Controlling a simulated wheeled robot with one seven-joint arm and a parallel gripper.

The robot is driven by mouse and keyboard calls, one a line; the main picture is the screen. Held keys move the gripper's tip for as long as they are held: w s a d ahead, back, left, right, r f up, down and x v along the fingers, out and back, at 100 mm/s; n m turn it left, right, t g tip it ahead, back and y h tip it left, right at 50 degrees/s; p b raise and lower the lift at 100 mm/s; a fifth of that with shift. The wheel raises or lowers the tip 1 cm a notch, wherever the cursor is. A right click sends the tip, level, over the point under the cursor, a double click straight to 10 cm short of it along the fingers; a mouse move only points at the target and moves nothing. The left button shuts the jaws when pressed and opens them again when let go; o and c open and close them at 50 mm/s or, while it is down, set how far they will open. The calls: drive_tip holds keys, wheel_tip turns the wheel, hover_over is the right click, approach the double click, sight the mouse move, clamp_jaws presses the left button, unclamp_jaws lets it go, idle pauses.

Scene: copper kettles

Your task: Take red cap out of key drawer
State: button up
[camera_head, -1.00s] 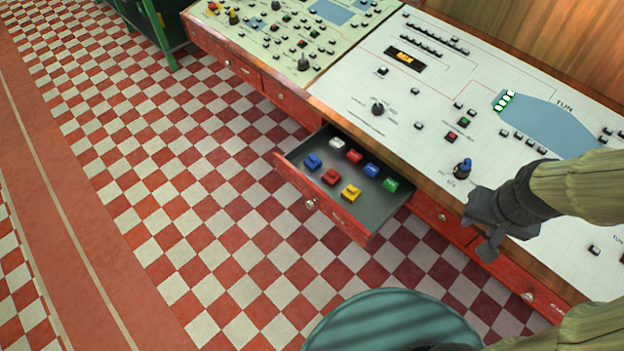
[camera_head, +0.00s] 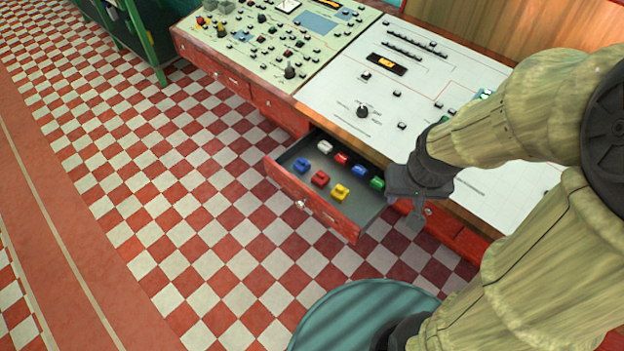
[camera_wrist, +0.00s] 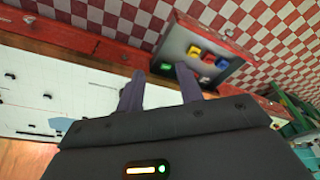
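The key drawer (camera_head: 300,202) is pulled open under the console, with a grey inside and a red front. Two red caps lie in it: one near the front (camera_head: 320,178) and one further back (camera_head: 341,158). Blue caps (camera_head: 302,165), a white cap (camera_head: 325,147), a yellow cap (camera_head: 340,192) and a green cap (camera_head: 377,183) lie around them. My gripper (camera_head: 410,208) is just right of the drawer, near the green cap's end. In the wrist view my gripper (camera_wrist: 160,88) has its fingers apart with nothing between them, and the drawer (camera_wrist: 180,30) lies beyond the fingertips.
The white console panel (camera_head: 330,92) with buttons and knobs is above the drawer. A beige panel (camera_head: 265,65) adjoins it at the left. A green-framed stand (camera_head: 150,45) is at the back left. The checkered floor (camera_head: 190,230) in front of the drawer is clear.

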drive_tip(key=o, duration=0.7)
drive_tip(key=shift+w+f+b, duration=0.2)
drive_tip(key=shift+f+b, duration=0.1)
drive_tip(key=shift+c, duration=0.2)
drive_tip(key=w+f+n+t+y+b, duration=0.1)
drive_tip(key=w+f+n+t+b, duration=0.3)
drive_tip(key=w+f+b, duration=0.9)
drive_tip(key=w+a+f+n+t+y+b, duration=0.2)
drive_tip(key=a+f+n+y+b, duration=0.2)
drive_tip(key=a+f+y+b, duration=0.3)
wheel_tip(320, 180, down, 2)
drive_tip(key=shift+w+a+f+t+b, duration=0.1)
drive_tip(key=shift+w+a+t+b, duration=0.3)
drive_tip(key=shift+a, duration=0.4)
drive_tip(key=b, duration=0.2)
approach(319, 172)
drive_tip(key=x, duration=0.4)
